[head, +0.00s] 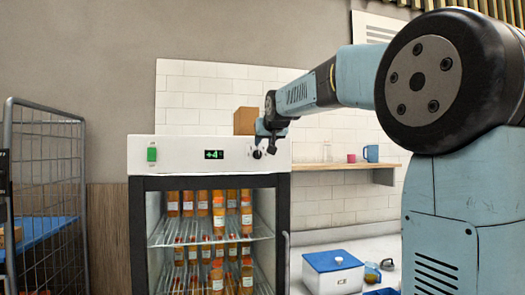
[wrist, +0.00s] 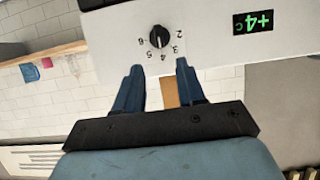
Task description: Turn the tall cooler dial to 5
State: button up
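The tall cooler (head: 140,215) stands in the middle of the head view, with bottles on its wire shelves. Its white top panel carries a round black dial (head: 257,154), right of a green display (head: 214,154) reading +4. In the wrist view, which is upside down, the dial (wrist: 159,37) has numbers around it, and its pale pointer mark appears to be near the 4. My gripper (wrist: 160,67) is open, its two blue fingers apart and empty, with the dial just beyond the tips. In the head view my gripper (head: 271,145) is close to the dial; contact cannot be told.
A green switch (head: 152,154) is on the panel's left. A brown box (head: 245,121) shows above the cooler. A wire cage trolley (head: 45,190) stands at left. A shelf (head: 345,167) with cups and a blue-lidded white box (head: 332,270) are at right.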

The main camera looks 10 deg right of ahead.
aim_at(259, 150)
jog(key=x, duration=0.8)
jog(key=shift+a, duration=0.1)
grip_shut()
jog(key=shift+d, duration=0.35)
jog(key=shift+a, duration=0.15)
